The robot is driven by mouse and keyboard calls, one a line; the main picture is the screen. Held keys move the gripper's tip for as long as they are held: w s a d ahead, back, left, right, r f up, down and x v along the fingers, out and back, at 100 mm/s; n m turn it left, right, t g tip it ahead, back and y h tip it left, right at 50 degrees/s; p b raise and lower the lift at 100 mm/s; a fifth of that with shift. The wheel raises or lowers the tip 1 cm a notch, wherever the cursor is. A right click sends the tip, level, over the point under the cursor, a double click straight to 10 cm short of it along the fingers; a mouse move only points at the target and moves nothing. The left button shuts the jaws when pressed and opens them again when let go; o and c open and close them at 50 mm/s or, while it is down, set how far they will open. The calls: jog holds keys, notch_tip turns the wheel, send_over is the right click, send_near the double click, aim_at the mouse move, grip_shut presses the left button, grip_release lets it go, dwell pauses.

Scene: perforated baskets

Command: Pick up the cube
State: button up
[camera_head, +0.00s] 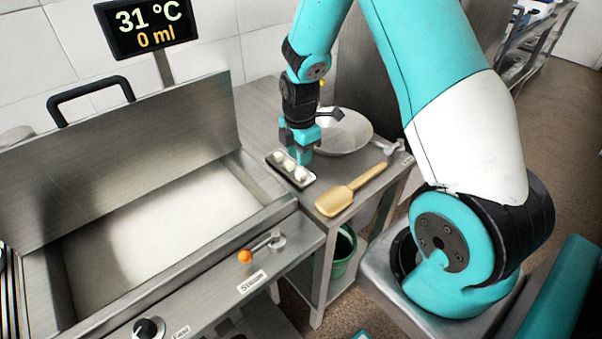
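A small dark tray (308,184) lies on the steel side table and holds three small whitish pieces (289,165) in a row. They are too small for me to tell whether any is a cube. My gripper (299,155) points down at the back edge of the tray, just above or behind the pieces. Its fingertips are small and partly merge with what is behind them, so I cannot tell whether they are open or hold anything.
A pale round bowl or plate (345,133) stands behind my gripper. A tan spatula (336,200) lies at the table's front. Left is a large open steel pan (160,225) with its lid (120,150) raised. A green bucket (344,252) stands below.

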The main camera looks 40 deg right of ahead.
aim_at(301, 173)
jog(key=shift+d+f+p, duration=0.15)
jog(key=shift+f+p, duration=0.3)
jog(key=shift+f, duration=1.15)
jog(key=shift+d+f+p, duration=0.1)
jog(key=shift+f+p, duration=0.35)
jog(key=shift+f, duration=1.1)
grip_shut()
